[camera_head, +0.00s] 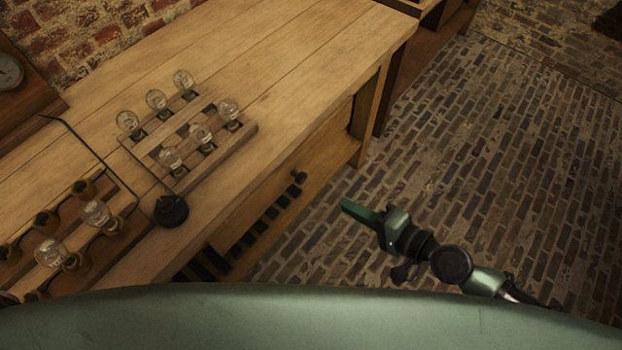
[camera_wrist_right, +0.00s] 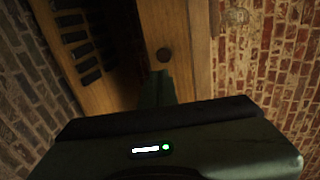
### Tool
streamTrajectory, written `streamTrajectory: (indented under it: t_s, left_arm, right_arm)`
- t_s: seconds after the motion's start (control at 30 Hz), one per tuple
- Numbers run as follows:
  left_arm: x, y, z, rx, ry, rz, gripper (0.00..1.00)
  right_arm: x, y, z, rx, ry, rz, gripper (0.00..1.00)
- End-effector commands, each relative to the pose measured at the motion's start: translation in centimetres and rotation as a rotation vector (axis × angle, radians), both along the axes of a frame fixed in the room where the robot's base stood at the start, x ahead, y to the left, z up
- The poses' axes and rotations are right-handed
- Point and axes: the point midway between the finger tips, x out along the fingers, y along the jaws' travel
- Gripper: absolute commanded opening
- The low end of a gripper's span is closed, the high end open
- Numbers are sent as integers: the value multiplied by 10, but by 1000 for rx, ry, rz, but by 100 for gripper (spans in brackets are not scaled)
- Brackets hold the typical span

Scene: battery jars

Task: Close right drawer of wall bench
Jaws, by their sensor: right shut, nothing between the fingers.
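The wall bench (camera_head: 300,60) has a wooden front below its top. A dark round knob (camera_head: 298,177) sits on that front, and it also shows in the right wrist view (camera_wrist_right: 163,55) on a plain wooden drawer front (camera_wrist_right: 180,25). How far this drawer stands out from the bench is hard to tell. My right gripper (camera_head: 346,205) is shut and empty, in front of the bench and to the right of the knob. In the right wrist view its fingers (camera_wrist_right: 160,90) point toward the drawer front, just below the knob in the picture. My left gripper is not in view.
A rack of glass bulbs (camera_head: 188,140) stands on the bench top, with more glass pieces (camera_head: 52,253) and a black round object (camera_head: 171,210) to the left. The brick floor (camera_head: 480,150) to the right is clear.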

Motion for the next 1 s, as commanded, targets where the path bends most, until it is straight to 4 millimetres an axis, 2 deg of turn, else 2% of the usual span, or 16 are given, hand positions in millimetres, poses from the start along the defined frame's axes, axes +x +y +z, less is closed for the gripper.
streamTrajectory:
  t_s: [0.03,0.13,0.37,0.5,0.7,1.0]
  left_arm:
    - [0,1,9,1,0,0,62]
    - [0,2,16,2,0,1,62]
    - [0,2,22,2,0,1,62]
    - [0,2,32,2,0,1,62]
    - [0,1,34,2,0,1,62]
    - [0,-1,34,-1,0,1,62]
  right_arm:
    - [7,9,3,4,-3,-1,0]
    - [21,25,-4,4,-3,-1,0]
    - [48,61,-23,0,-4,3,0]
    - [62,78,-21,0,-4,3,0]
    - [71,90,-24,-2,-4,3,0]
    - [72,91,-26,-3,-3,3,0]
